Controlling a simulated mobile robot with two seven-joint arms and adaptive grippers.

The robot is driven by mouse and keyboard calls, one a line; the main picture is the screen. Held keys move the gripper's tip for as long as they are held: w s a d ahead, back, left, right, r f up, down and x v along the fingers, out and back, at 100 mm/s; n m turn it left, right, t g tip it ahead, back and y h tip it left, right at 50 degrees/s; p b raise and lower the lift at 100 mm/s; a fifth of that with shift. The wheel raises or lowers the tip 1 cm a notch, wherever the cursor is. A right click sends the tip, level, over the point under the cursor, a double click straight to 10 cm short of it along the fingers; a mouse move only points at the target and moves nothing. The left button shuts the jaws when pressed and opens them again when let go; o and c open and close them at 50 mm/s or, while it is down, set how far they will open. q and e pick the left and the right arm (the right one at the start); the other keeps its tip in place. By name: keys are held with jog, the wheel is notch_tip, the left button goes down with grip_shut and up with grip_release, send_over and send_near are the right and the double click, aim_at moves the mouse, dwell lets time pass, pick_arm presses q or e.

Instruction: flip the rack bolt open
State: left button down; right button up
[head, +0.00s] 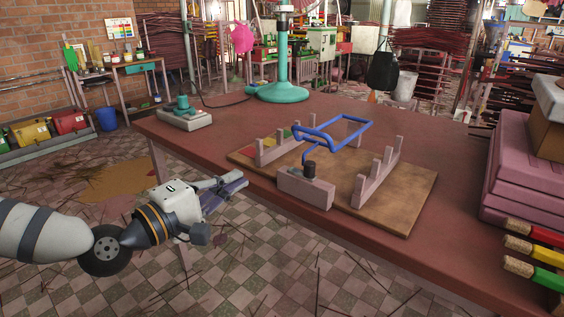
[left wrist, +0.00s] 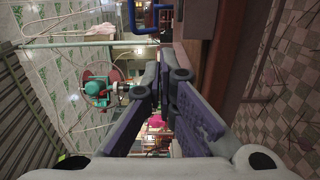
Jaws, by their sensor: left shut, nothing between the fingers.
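The rack stands on a brown wooden board (head: 408,202) on the table, with notched pinkish posts (head: 375,180) along two sides. A blue bent rod frame (head: 335,134) sits over it. A blue rod runs down from the frame to a black knob (head: 309,169) on a low pinkish block (head: 304,188) at the near edge. I cannot tell which part is the bolt. My left gripper (head: 235,183) is shut and empty, left of the block, off the table's near edge and apart from the rack. Its fingers show in the left wrist view (left wrist: 169,85). My right gripper is out of view.
The reddish table (head: 225,145) carries a small box with a green top (head: 185,113), a green stand base (head: 282,92) and stacked pink boxes (head: 515,175) at right. Red, yellow and green capped sticks (head: 530,247) lie at the near right. The tabletop left of the board is clear.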

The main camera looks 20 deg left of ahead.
aim_at(307, 168)
pick_arm(q)
jog(key=w+d+b, duration=0.1)
jog(key=w+d, duration=0.6)
jog(key=w, duration=0.1)
jog(key=shift+w+d, duration=0.3)
jog(key=shift+w, duration=0.1)
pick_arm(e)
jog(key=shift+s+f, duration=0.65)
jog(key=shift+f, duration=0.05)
pick_arm(q)
jog(key=d, duration=0.2)
jog(key=s+d, duration=0.1)
jog(key=d, duration=0.1)
jog(key=shift+s, duration=0.2)
jog(key=shift+a, duration=0.1)
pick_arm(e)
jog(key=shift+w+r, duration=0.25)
